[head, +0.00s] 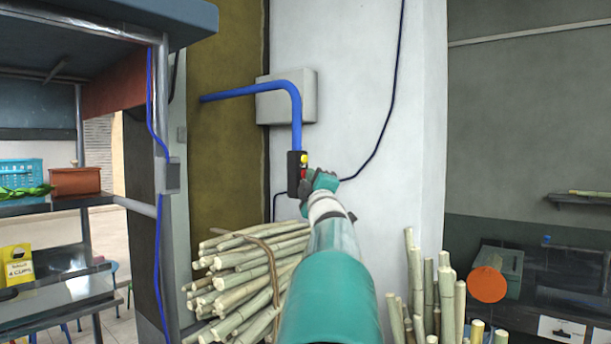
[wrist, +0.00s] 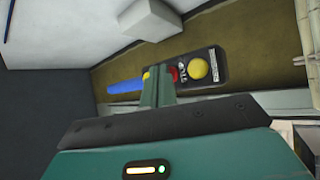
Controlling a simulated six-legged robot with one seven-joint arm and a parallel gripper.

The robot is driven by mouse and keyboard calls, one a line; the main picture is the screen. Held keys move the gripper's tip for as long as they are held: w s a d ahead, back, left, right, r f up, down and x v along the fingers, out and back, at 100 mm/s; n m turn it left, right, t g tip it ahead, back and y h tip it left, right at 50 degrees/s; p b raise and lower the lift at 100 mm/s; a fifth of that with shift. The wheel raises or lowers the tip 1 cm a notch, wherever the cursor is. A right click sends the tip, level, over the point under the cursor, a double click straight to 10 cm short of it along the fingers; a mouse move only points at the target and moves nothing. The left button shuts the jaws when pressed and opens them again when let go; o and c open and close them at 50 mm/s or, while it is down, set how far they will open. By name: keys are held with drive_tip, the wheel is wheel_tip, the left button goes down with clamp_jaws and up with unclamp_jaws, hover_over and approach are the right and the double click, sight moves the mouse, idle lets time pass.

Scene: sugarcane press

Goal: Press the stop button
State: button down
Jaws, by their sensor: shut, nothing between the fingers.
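A black control box (head: 293,178) hangs at the end of a blue pipe (head: 297,125) in front of the pale wall. In the wrist view the box (wrist: 216,57) carries a large yellow button (wrist: 197,68), a red button (wrist: 173,74) and a smaller yellow part (wrist: 147,75). A white marking sits between the red and large yellow buttons; I cannot read it. My gripper (head: 309,183) is at the box's right side in the head view. In the wrist view my gripper (wrist: 160,72) is shut and empty, its tips overlapping the box beside the red button, partly hiding it. I cannot tell whether they touch.
A grey wall box (head: 290,98) is behind the pipe, and a dark blue cable (head: 390,100) hangs down the wall. Bundled cane (head: 245,265) lies below the control box. More cane (head: 430,290) stands at right. A stall shelf (head: 60,203) is at left.

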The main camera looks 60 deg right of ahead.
drive_tip(key=shift+w, duration=0.2)
drive_tip(key=shift+s, duration=0.15)
idle(0.3)
drive_tip(key=shift+s+a, duration=0.15)
drive_tip(key=shift+s, duration=0.55)
drive_tip(key=shift+s+a, duration=0.2)
drive_tip(key=shift+s, duration=1.05)
drive_tip(key=shift+s+a, duration=0.15)
drive_tip(key=shift+s, duration=1.1)
drive_tip(key=shift+w+a, duration=0.1)
